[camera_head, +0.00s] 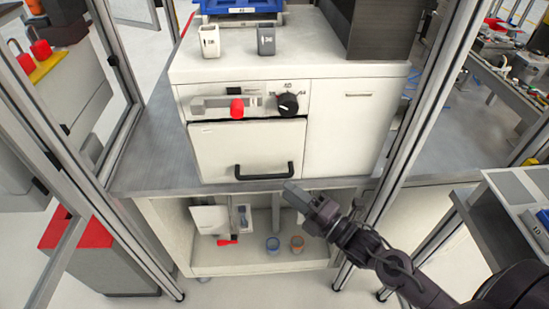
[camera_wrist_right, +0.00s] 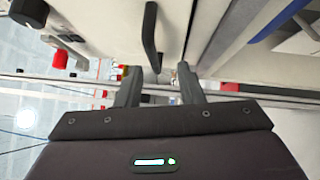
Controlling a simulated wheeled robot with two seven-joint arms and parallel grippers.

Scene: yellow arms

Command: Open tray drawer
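The tray drawer (camera_head: 245,145) is a white front panel on the white cabinet, and it looks closed. Its black bar handle (camera_head: 264,175) runs along the lower part of the panel. My right gripper (camera_head: 292,192) is just below and right of the handle's right end in the head view. In the right wrist view, the two fingers of my right gripper (camera_wrist_right: 158,82) are apart with nothing between them. The handle (camera_wrist_right: 151,38) shows ahead of the gap, apart from the fingers. My left gripper is not in view.
A black knob (camera_head: 288,104) and a red button (camera_head: 237,108) sit above the drawer. Two small cups (camera_head: 209,41) (camera_head: 266,40) and a blue crate (camera_head: 240,6) stand on top. Metal frame posts (camera_head: 424,120) flank the cabinet. A lower shelf (camera_head: 258,263) holds small items.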

